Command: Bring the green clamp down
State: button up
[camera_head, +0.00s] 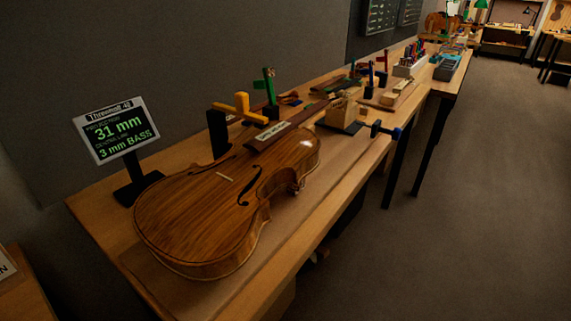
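The green clamp (269,86) stands upright toward the back of the bench, behind the violin's neck end. Its green part is at the top, above a dark post (271,111). It is small in the picture, and I cannot tell how it is fixed. The violin body (200,218) lies flat on the front part of the bench. My gripper is not in view.
A yellow T-shaped piece (241,106) and a black post (217,134) stand left of the green clamp. A display (117,130) reads 31 mm. The floor (480,190) at right is clear.

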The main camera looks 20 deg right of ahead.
aim_at(266, 83)
jog(key=i+l+z, duration=0.25)
jog(key=z, duration=0.15)
jog(key=i+l+z, duration=0.25)
jog(key=z, duration=0.15)
jog(key=i+l+z, duration=0.1)
jog(key=i+z, duration=0.3)
jog(key=i+l+z, duration=0.2)
jog(key=i, duration=0.4)
jog(key=i+u, duration=0.35)
jog(key=i+l+u, duration=0.1)
jog(key=u, duration=0.25)
jog(key=i+l+u, duration=0.2)
jog(key=u, duration=0.15)
